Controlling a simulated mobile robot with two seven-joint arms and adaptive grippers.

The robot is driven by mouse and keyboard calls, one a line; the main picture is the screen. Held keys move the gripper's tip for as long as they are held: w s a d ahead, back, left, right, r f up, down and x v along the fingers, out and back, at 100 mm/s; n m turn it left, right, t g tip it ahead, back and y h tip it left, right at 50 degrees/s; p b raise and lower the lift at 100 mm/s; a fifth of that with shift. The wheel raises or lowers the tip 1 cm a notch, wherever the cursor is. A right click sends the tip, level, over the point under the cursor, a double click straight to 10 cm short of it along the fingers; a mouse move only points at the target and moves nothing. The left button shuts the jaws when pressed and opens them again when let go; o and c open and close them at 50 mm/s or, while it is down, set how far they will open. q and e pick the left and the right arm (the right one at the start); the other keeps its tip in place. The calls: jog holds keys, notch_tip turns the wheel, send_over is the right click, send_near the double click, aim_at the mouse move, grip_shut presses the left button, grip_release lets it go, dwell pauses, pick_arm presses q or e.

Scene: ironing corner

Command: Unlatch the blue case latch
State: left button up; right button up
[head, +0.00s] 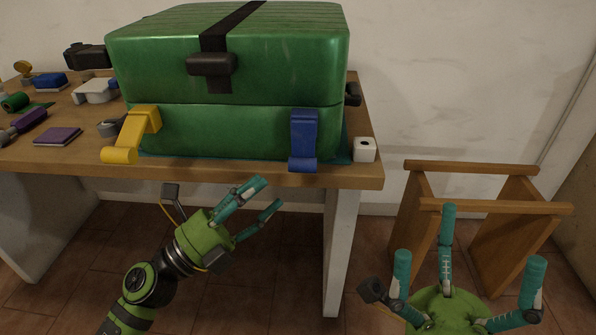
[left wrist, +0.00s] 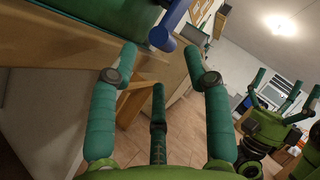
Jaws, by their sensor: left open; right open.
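The green case (head: 222,75) stands shut on the wooden table (head: 372,172), with a black strap and a black clasp (head: 212,65) on its front. The blue latch (head: 303,140) is on the case's lower front right and hangs down to the table edge. It also shows at the top of the left wrist view (left wrist: 172,22). The yellow latch (head: 133,135) is on the lower front left. My left gripper (head: 267,197) is open and empty, below the table edge and under the blue latch, apart from it. My right gripper (head: 465,245) is open and empty at lower right.
A small white block (head: 364,150) stands beside the case near the table's right edge. A purple notebook (head: 58,136) and several small items lie on the left of the table. A wooden stool or rack (head: 485,207) stands on the floor at right, behind my right gripper.

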aim_at(281, 173)
pick_arm(q)
jog(key=shift+x, duration=2.75)
jog(key=shift+r, duration=0.1)
jog(key=c, duration=0.9)
